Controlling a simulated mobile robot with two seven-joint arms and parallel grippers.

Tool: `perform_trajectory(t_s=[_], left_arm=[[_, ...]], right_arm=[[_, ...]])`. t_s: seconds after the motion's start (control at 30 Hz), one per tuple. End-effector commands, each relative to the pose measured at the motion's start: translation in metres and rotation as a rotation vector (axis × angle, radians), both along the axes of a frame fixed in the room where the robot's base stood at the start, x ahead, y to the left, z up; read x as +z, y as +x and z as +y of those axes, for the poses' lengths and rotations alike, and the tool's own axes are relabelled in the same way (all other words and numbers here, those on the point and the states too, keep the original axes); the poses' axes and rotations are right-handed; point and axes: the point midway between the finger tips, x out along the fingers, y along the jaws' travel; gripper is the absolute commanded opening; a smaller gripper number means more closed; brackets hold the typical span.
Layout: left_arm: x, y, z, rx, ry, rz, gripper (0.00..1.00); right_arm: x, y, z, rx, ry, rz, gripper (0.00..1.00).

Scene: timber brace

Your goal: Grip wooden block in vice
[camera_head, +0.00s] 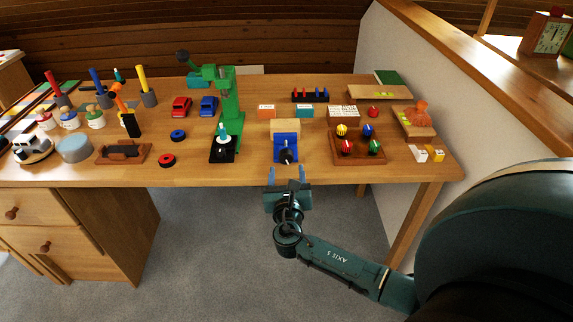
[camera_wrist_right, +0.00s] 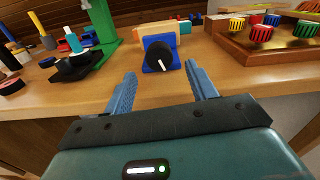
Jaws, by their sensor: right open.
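A blue vice (camera_head: 285,148) stands near the front edge of the workbench, with a black round knob (camera_head: 287,157) facing me. A pale wooden block (camera_head: 285,127) sits at the back of the vice; I cannot tell whether the jaws clamp it. In the right wrist view the vice (camera_wrist_right: 158,44) and its knob (camera_wrist_right: 159,62) are straight ahead, with the block (camera_wrist_right: 157,29) partly hidden behind. My right gripper (camera_head: 286,176) is open and empty, just in front of the bench edge and short of the knob. Its two blue fingers (camera_wrist_right: 160,85) point at the vice. My left gripper is not in view.
A green press (camera_head: 231,110) stands left of the vice. A wooden tray with coloured knobs (camera_head: 358,157) is close on the right. The wooden bench (camera_head: 240,176) has a clear strip along its front edge. A white partition (camera_head: 375,60) rises at the right.

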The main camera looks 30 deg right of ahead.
Motion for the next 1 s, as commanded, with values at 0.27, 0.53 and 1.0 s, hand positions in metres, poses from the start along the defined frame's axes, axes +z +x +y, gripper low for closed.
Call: perform_trajectory(t_s=[0.27, 0.53, 1.0], left_arm=[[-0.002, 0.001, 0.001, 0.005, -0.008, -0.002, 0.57], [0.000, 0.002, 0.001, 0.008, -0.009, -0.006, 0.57], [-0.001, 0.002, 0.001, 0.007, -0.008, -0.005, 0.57]], right_arm=[[-0.001, 0.032, -0.019, 0.001, 0.001, 0.000, 0.57], [0.000, 0.036, -0.022, 0.001, 0.004, 0.000, 0.57], [-0.001, 0.036, -0.022, 0.001, 0.003, 0.001, 0.27]])
